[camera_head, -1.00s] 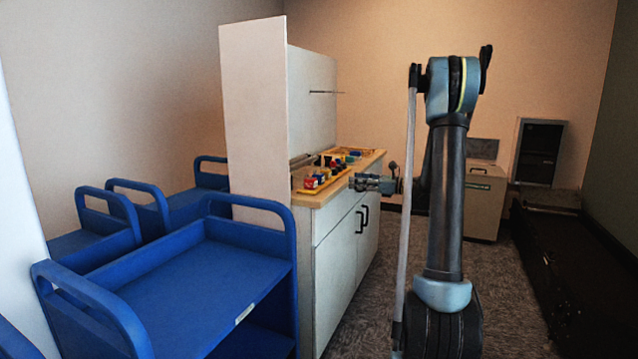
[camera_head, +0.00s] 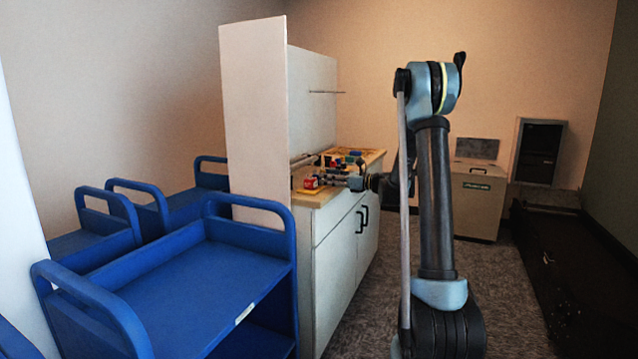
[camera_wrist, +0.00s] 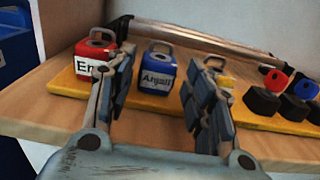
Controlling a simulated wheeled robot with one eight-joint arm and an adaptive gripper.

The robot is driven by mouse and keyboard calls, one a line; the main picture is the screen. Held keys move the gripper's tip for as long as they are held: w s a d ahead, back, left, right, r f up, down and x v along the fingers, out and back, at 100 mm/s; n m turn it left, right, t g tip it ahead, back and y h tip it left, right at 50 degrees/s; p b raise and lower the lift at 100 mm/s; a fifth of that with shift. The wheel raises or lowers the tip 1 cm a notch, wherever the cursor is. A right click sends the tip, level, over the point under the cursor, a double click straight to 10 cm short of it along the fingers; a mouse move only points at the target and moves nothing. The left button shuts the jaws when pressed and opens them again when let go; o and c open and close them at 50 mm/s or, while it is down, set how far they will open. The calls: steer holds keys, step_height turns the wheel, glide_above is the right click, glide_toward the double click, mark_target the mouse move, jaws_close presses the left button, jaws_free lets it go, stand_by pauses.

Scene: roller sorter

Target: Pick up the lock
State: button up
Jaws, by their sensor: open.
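In the wrist view a blue padlock (camera_wrist: 157,72) labelled "Anjali" stands on a yellow board (camera_wrist: 72,88), between my gripper's fingers and beyond them. A red padlock (camera_wrist: 90,48) with a partly hidden "Em" label stands to its left, partly behind the left finger. A third padlock (camera_wrist: 214,64) is mostly hidden behind the right finger. My gripper (camera_wrist: 156,78) is open, with nothing seen held in it. In the head view my gripper (camera_head: 333,179) is over the countertop (camera_head: 322,197), where the small items are partly hidden.
Black pieces with red and blue round tops (camera_wrist: 275,82) stand at the right of the board. A metal rail (camera_wrist: 200,38) runs behind the padlocks. A tall white panel (camera_head: 250,115) ends the cabinet on the left. Blue carts (camera_head: 200,285) stand beside it.

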steer(key=x, duration=0.4)
steer(key=shift+w+a+r, duration=0.1)
steer(key=shift+a+r, duration=0.2)
steer(key=shift+a, duration=0.05)
steer(key=c, duration=0.9)
steer(key=shift+r, duration=7.3)
